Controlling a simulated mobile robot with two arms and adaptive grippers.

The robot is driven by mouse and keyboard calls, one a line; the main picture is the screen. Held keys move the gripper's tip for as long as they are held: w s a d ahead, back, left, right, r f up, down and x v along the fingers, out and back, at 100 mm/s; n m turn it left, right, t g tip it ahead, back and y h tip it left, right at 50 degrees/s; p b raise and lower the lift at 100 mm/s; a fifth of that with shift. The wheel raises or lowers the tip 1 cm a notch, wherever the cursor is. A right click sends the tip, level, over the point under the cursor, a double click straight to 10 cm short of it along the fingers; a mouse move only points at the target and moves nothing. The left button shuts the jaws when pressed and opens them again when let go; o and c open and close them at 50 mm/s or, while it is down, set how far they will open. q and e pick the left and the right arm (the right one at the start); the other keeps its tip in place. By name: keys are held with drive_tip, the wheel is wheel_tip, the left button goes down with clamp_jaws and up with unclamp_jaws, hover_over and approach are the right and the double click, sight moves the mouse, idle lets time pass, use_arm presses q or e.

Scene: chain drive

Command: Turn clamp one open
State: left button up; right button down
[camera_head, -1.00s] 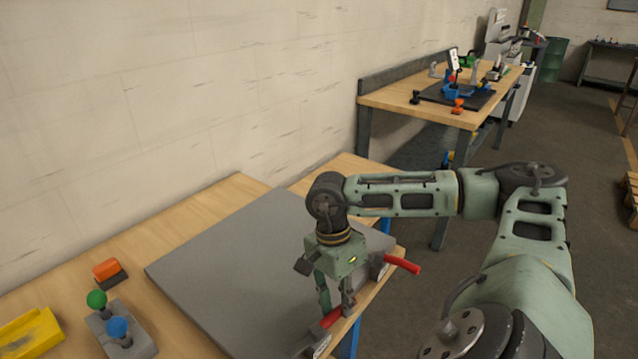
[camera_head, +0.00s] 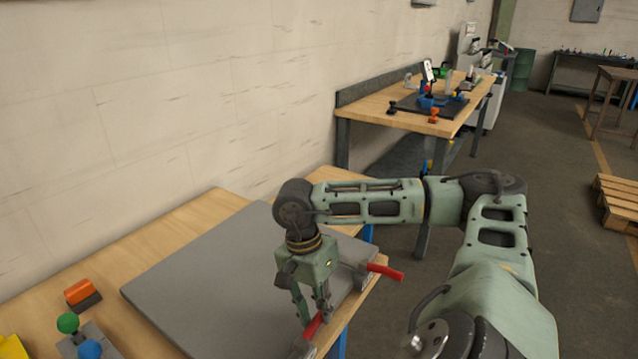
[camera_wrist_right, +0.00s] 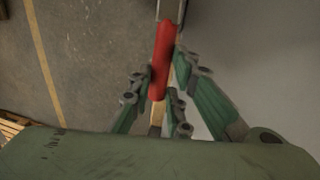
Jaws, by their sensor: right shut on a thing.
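Two clamps with red handles sit along the right edge of the grey plate (camera_head: 200,285); I cannot tell by any label which is clamp one. The near clamp's red handle (camera_head: 313,326) is between the fingers of my right gripper (camera_head: 312,316), which is shut on it. In the right wrist view, the red handle (camera_wrist_right: 163,55) runs lengthwise between the fingers. The near clamp's body is partly cut off at the bottom of the head view. The far clamp's red handle (camera_head: 386,272) sticks out to the right, past the table edge, apart from the gripper. My left gripper is not in view.
On the wooden table (camera_head: 160,245) to the left are an orange-topped block (camera_head: 79,291) and a grey base with a green knob (camera_head: 67,322) and a blue knob (camera_head: 89,349). A second workbench (camera_head: 365,112) with parts stands behind. The plate's middle is clear.

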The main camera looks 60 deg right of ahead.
drive_tip(key=c, duration=1.6)
unclamp_jaws()
drive_tip(key=shift+c, duration=0.2)
wheel_tip(320, 180, up, 12)
drive_tip(key=w, duration=0.2)
drive_tip(key=shift+w+f, duration=0.2)
drive_tip(key=shift+r, duration=0.1)
